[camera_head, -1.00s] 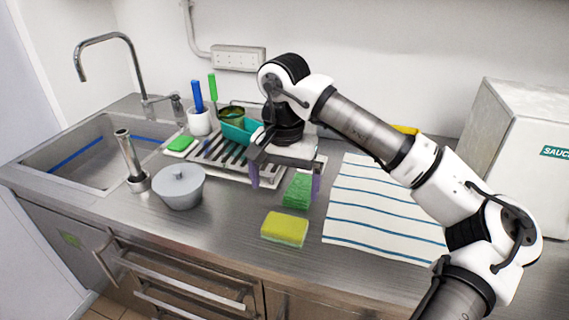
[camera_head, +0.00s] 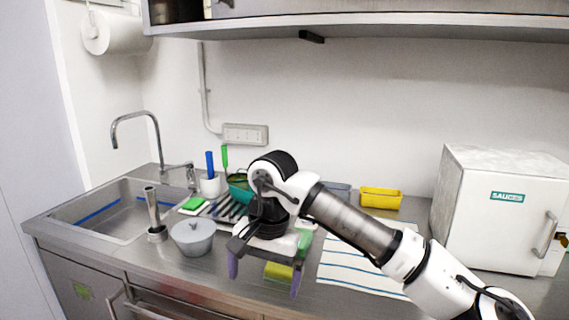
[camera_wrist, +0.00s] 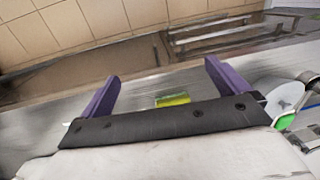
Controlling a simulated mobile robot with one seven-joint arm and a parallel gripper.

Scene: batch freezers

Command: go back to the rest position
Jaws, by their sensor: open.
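My gripper (camera_head: 264,280) is open and empty, with its two purple fingers apart. It hangs over the front part of the steel counter, in front of the drying rack. It also shows in the wrist view (camera_wrist: 160,85). A yellow and green sponge (camera_head: 278,271) lies on the counter behind the fingers in the head view. The sponge also shows between the fingers in the wrist view (camera_wrist: 173,99), apart from them. A green sponge (camera_head: 304,240) is partly hidden behind my gripper.
A striped towel (camera_head: 350,268) lies under my arm. A white sauces box (camera_head: 490,215) stands right. A yellow tray (camera_head: 381,198) sits at the back. A shelf (camera_head: 380,22) hangs above.

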